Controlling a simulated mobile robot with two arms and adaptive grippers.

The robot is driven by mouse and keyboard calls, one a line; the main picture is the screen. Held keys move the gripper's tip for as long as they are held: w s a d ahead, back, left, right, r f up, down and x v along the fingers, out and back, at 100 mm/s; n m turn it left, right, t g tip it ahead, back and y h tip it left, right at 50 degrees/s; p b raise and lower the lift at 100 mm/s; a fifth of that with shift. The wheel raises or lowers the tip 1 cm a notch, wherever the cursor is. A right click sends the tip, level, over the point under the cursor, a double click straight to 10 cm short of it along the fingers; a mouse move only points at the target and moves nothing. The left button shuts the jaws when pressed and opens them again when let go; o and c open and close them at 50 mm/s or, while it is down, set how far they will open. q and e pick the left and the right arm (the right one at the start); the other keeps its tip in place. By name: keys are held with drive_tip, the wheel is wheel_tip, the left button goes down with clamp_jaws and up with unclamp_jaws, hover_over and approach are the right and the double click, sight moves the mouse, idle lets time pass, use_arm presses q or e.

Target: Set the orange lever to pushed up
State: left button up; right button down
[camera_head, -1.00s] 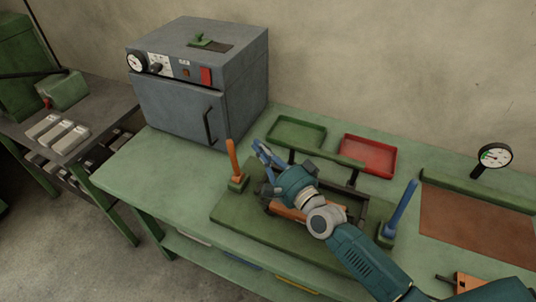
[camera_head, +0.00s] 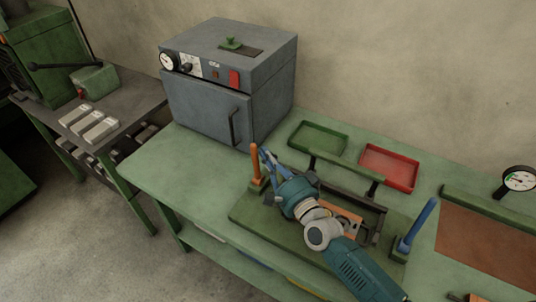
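The orange lever (camera_head: 255,162) stands nearly upright from a small green base at the left end of the green plate (camera_head: 247,212) on the bench. My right gripper (camera_head: 266,160) has its blue fingers just right of the lever, close to its shaft. The fingers look apart with nothing between them; whether they touch the lever cannot be told. My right arm comes in from the lower right over the plate and hides part of it. My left gripper is not in view.
A blue lever (camera_head: 418,226) stands at the plate's right end. A black frame with a green bar (camera_head: 345,166) lies behind my arm. A grey oven (camera_head: 215,105), a green tray (camera_head: 318,138) and a red tray (camera_head: 389,167) are behind. The bench's left front is clear.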

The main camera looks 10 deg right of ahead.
drive_tip(key=shift+s+a+f+b, duration=0.15)
drive_tip(key=shift+s+a+b, duration=0.1)
drive_tip(key=shift+b, duration=0.15)
drive_tip(key=shift+s+n, duration=0.15)
drive_tip(key=shift+n, duration=0.25)
drive_tip(key=shift+s+a+f+n+t+y+b, duration=0.25)
drive_tip(key=shift+s+a+n+y+b, duration=0.45)
drive_tip(key=shift+b, duration=0.75)
drive_tip(key=shift+s+a+f+n+t+y+b, duration=0.35)
drive_tip(key=shift+s+n+b, duration=0.4)
drive_tip(key=shift+n+b, duration=0.5)
drive_tip(key=shift+s+a+f+n+t+y+b, duration=0.3)
drive_tip(key=shift+s+a+n+b, duration=0.4)
drive_tip(key=shift+b, duration=0.9)
drive_tip(key=shift+r, duration=0.2)
drive_tip(key=shift+d+r, duration=0.1)
